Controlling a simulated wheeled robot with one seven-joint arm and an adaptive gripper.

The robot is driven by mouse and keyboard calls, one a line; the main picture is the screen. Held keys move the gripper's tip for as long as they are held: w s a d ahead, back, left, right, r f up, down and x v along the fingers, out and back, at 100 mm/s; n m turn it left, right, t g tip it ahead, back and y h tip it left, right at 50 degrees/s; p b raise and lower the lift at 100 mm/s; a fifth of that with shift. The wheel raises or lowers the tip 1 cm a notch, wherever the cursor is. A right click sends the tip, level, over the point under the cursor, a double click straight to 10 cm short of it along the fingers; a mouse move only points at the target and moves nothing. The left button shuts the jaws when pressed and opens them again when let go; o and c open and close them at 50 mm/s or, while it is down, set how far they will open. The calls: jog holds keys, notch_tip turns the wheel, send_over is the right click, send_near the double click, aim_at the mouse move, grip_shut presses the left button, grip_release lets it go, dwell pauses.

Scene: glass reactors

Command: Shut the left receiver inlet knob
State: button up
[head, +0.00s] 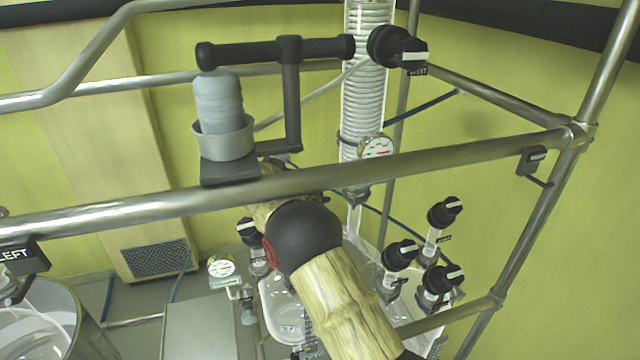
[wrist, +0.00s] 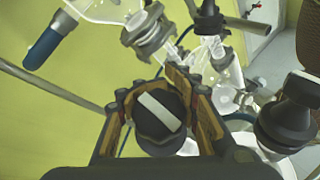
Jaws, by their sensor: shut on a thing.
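In the wrist view, my gripper (wrist: 157,98) has its two wood-textured fingers on either side of a black round knob (wrist: 160,118) and is shut on it. A white bar on the knob's face runs diagonally from upper left to lower right. No label on this knob can be read, so I cannot tell from the picture which knob it is. In the head view, my arm reaches up behind the steel rail, and my gripper and the held knob are hidden there.
A steel rail (head: 420,160) crosses in front of my arm. Other black knobs with white bars (head: 443,212) (head: 398,255) (head: 440,280) stand at right. A LEFT sign (head: 15,255) hangs at far left. Another dark knob (wrist: 290,112) stands right of my gripper. A coiled glass condenser (head: 365,90) rises behind.

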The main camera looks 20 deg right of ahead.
jog(key=shift+s+m+g+y+p, duration=0.1)
jog(key=shift+m+g+y+p, duration=0.2)
jog(key=shift+m+p, duration=0.2)
jog(key=o, duration=1.4)
jog(key=shift+f, duration=0.1)
